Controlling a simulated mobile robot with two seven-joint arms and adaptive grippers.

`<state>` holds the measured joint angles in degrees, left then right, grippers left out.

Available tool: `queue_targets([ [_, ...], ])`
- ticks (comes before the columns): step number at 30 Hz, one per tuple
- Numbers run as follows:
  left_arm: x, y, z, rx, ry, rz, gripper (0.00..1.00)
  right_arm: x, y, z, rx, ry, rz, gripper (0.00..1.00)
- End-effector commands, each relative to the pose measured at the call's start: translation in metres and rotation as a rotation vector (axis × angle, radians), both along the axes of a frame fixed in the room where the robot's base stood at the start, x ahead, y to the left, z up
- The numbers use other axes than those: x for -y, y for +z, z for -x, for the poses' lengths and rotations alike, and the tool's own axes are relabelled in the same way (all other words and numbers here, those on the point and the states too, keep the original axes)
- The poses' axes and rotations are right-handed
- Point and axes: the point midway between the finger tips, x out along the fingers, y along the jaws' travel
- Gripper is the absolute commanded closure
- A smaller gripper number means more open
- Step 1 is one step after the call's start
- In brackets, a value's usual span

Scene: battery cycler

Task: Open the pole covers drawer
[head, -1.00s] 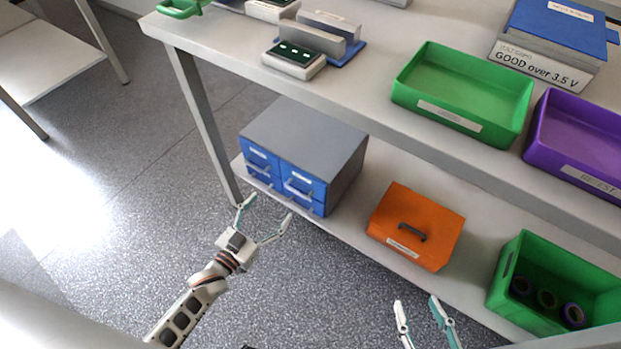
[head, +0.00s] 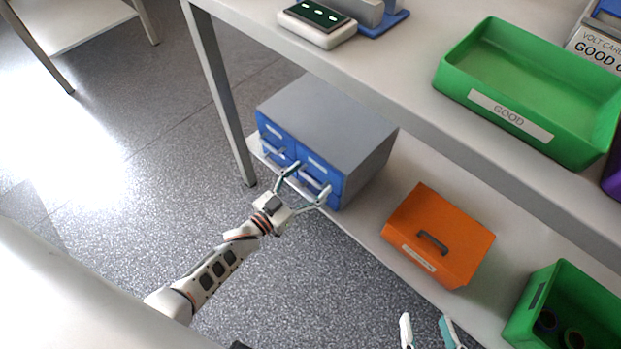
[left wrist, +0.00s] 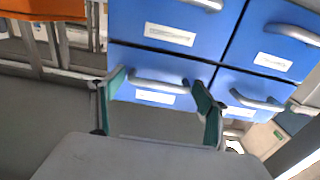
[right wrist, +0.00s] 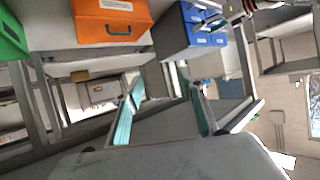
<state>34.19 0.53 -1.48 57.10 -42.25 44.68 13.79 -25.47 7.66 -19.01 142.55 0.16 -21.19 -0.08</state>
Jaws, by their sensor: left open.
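A grey cabinet (head: 325,115) with blue drawer fronts in two columns stands on the lower shelf. All its drawers look shut. The labels are too small to read, so I cannot tell which is the pole covers drawer. My left gripper (head: 303,186) is open and empty in front of the right column. In the left wrist view, which looks upside down, its fingers (left wrist: 158,86) appear on either side of one drawer handle (left wrist: 160,86); I cannot tell whether they touch it. My right gripper (head: 425,320) is open and empty, in front of the shelf and away from the cabinet.
An orange box (head: 460,235) with a dark handle sits right of the cabinet, and a green bin (head: 570,285) beyond it. The tabletop above carries a green GOOD tray (head: 510,115). A table leg (head: 222,95) stands left of the cabinet. The floor in front is clear.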

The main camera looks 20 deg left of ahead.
Motion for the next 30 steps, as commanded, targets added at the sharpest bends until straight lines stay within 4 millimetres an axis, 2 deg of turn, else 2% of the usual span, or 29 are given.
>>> queue_targets([
  [7,0.0,0.0,-0.001,0.001,0.0,0.0,0.26,0.0,0.001,0.0,0.001,0.0,-0.002,0.6],
  [8,0.0,0.0,-0.001,0.0,0.0,0.0,0.31,0.0,0.001,0.0,0.001,0.0,-0.002,0.6],
  [12,0.0,0.0,-0.001,0.0,0.0,0.0,0.67,0.0,0.001,0.0,0.001,0.0,-0.002,0.6],
  [13,0.0,0.0,-0.001,0.0,0.0,0.0,0.73,0.0,0.001,0.0,0.001,0.0,-0.002,0.6],
  [18,-0.001,0.001,0.002,0.0,0.0,0.0,0.73,0.0,0.002,-0.001,0.005,0.0,-0.002,0.6],
  [22,-0.006,0.002,0.015,0.0,0.0,-0.001,0.73,0.001,0.007,-0.004,0.014,0.001,0.005,0.6],
  [26,-0.016,0.003,0.041,0.002,-0.001,-0.002,0.73,0.005,0.008,-0.005,0.018,0.001,0.026,0.6],
  [30,-0.028,0.003,0.077,0.001,-0.002,-0.003,0.73,0.01,0.001,-0.001,0.001,0.004,0.052,0.6],
])
